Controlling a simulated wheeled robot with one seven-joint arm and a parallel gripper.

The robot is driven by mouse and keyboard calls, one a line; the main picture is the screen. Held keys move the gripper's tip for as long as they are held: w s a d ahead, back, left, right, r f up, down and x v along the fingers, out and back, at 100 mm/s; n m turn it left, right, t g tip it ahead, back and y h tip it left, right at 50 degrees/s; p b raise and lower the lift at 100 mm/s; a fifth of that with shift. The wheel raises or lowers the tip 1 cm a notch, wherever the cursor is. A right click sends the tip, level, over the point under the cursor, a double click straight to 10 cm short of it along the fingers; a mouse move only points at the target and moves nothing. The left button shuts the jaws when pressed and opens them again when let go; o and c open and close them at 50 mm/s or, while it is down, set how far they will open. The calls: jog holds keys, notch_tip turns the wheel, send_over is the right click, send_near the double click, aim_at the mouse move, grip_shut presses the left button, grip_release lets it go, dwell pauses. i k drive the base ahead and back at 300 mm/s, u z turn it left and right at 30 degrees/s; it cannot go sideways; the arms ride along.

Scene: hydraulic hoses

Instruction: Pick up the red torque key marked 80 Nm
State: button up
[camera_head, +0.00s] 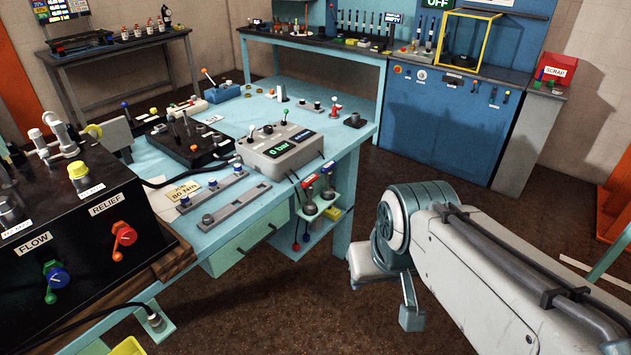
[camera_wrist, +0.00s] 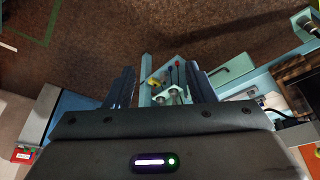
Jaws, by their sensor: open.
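Two torque keys stand side by side in a small teal holder (camera_head: 338,205) on the side of the blue bench. The nearer key (camera_head: 309,189) has a red top and a grey round body; the farther key (camera_head: 328,174) is close behind it. Their markings are too small to read, so I cannot tell which is marked 80 Nm. In the wrist view the holder's grey round parts (camera_wrist: 175,96) show between the fingers of my gripper (camera_wrist: 162,80). My gripper is open and empty, apart from the keys. The head view does not show its fingers.
A red ball (camera_head: 296,247) hangs below the holder; a yellow block (camera_head: 333,213) is in it. A card reading 80 Nm (camera_head: 183,191) lies on the bench near a grey gauge box (camera_head: 280,150). A black valve box (camera_head: 75,250) stands left.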

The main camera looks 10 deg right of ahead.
aim_at(310, 207)
jog(key=z, duration=0.05)
jog(key=i, duration=1.45)
jog(key=z, duration=0.25)
